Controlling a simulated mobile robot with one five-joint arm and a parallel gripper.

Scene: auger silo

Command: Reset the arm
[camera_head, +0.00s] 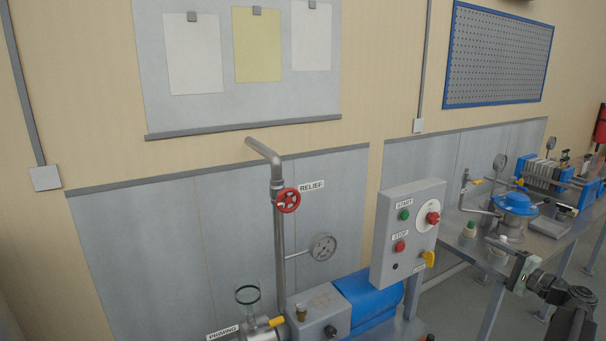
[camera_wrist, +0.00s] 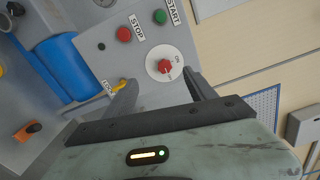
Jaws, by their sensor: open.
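My gripper (camera_wrist: 163,84) is open, with nothing between its fingers. In the wrist view its two dark fingers reach toward the grey control box (camera_wrist: 112,62), with the red rotary knob (camera_wrist: 165,67) showing between them. I cannot tell how far the fingers are from the box. In the head view my gripper (camera_head: 516,268) is at the lower right, to the right of the control box (camera_head: 388,228), at the end of my dark arm. The box carries a green START button (camera_head: 404,215), a red STOP button (camera_head: 399,246) and a yellow lock piece (camera_head: 428,259).
A relief pipe with a red handwheel (camera_head: 288,200) and a gauge (camera_head: 322,247) stands left of the box. A blue motor (camera_head: 368,300) is below it. A bench at right holds a blue-lidded pot (camera_head: 516,203) and other equipment, behind my arm.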

